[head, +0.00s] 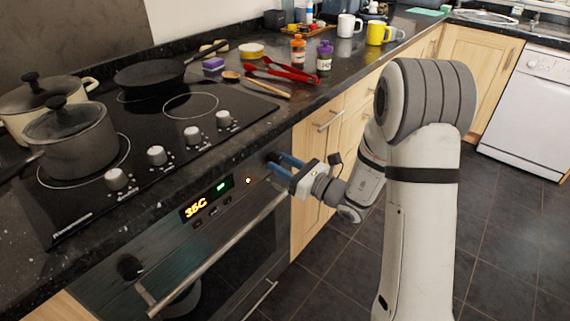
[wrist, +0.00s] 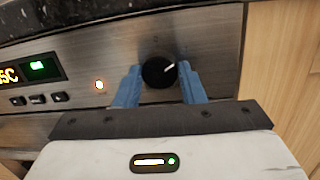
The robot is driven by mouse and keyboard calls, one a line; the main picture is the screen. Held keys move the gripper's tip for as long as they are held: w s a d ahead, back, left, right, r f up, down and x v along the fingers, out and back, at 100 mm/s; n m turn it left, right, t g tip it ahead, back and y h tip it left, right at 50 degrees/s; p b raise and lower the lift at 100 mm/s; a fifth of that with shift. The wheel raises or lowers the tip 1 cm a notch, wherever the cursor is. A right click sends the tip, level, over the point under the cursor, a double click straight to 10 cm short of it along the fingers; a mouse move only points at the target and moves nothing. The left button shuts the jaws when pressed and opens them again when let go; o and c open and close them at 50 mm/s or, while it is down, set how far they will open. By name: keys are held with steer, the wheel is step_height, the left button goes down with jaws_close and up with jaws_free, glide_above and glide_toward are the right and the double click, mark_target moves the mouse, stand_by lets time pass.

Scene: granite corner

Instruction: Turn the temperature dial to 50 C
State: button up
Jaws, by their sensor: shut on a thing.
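The temperature dial (wrist: 156,74) is a round black knob on the oven's steel front panel, with its white pointer mark aimed to the upper right. My gripper (wrist: 161,82) has its two blue fingers on either side of the dial, shut on it. In the head view my gripper (head: 282,164) is at the right end of the oven panel, and the dial there is mostly hidden by the fingers. The oven display (head: 194,208) reads 35C in yellow; in the wrist view the display (wrist: 28,73) is cut off at the left edge.
A small lit orange light (wrist: 99,85) and several black buttons (wrist: 38,99) are left of the dial. Another black knob (head: 130,267) is at the panel's left end. The oven handle (head: 215,258) runs below. The dark worktop edge (wrist: 90,18) overhangs above the panel.

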steer(key=shift+a+r, duration=0.1)
steer(key=shift+a, duration=0.05)
steer(key=o, duration=1)
steer(key=v, duration=0.8)
steer(key=shift+p, duration=0.3)
